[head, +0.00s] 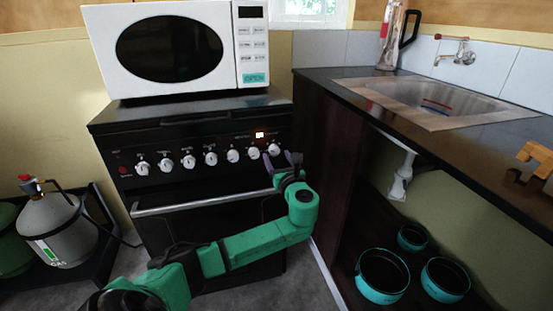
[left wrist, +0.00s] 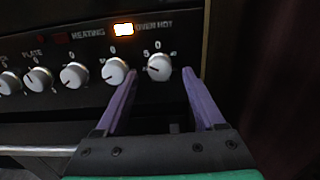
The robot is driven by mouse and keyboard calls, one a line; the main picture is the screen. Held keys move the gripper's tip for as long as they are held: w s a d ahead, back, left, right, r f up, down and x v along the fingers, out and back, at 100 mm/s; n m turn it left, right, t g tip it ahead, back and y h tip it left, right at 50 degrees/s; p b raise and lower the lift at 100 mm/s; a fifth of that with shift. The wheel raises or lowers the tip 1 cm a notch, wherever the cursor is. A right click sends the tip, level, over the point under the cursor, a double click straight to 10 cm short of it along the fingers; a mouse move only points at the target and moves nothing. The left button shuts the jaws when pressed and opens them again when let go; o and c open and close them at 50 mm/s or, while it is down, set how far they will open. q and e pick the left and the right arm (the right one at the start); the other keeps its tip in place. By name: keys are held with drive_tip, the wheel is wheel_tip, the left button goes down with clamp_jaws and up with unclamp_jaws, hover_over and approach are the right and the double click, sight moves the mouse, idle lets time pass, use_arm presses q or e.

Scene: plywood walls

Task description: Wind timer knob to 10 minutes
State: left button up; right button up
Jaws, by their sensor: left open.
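The black stove (head: 215,115) has a row of several white knobs on its front panel. The rightmost knob (left wrist: 159,68), probably the timer knob, has numbers around it, with 0 at the top and 5 to the left. In the head view this knob (head: 274,149) is just above my left gripper (head: 291,160). In the left wrist view my left gripper (left wrist: 160,88) is open, its two purple fingers apart. The rightmost knob lies between the finger lines, nearer the panel. Contact cannot be told. The left finger is near the neighbouring knob (left wrist: 115,71). My right gripper is not in view.
An orange indicator light (left wrist: 123,30) glows on the panel above the knobs. The oven door handle (head: 190,205) runs below them. A dark counter side (head: 325,160) stands close to the right of the stove. A white microwave (head: 165,50) sits on top.

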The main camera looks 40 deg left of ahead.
use_arm(q)
drive_tip(key=shift+x, duration=0.85)
clamp_jaws()
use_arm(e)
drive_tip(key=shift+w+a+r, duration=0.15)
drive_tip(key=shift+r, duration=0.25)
